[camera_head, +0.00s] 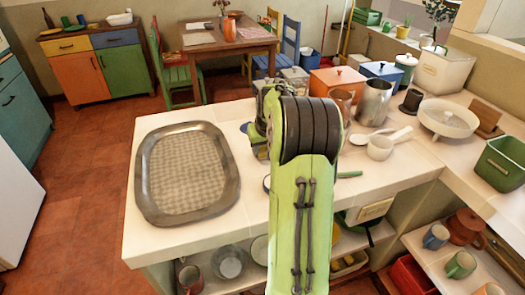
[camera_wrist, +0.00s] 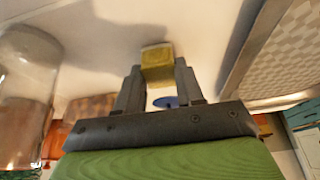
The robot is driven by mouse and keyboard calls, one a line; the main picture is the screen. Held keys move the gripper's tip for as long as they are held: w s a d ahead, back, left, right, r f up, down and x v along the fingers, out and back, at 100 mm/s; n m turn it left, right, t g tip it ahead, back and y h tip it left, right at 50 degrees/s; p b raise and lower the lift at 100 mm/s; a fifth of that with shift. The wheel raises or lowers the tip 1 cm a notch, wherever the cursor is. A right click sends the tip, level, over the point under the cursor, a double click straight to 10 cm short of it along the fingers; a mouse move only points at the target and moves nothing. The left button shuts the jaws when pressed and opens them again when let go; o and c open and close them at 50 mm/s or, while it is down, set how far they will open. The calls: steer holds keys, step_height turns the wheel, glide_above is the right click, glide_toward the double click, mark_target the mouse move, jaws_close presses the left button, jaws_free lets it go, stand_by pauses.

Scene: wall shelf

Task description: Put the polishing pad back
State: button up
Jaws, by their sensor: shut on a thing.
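In the wrist view, a small yellow block, which looks like the polishing pad (camera_wrist: 157,64), sits between my fingertips. My gripper (camera_wrist: 158,72) is shut on it. The pale counter surface lies beyond the pad; I cannot tell whether the pad touches it. In the head view my green arm reaches over the counter (camera_head: 228,108), right of the metal tray. The arm hides the pad and the fingers there.
The large metal tray (camera_head: 147,190) lies on the counter's left; its edge also shows in the wrist view (camera_wrist: 250,60). A clear glass vessel (camera_wrist: 25,95) stands left in the wrist view. A metal pitcher (camera_head: 374,103) and white saucepan (camera_head: 380,148) stand right of my arm.

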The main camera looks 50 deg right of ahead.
steer(key=o, duration=0.6)
steer(key=shift+f, duration=0.1)
steer(key=o, duration=0.4)
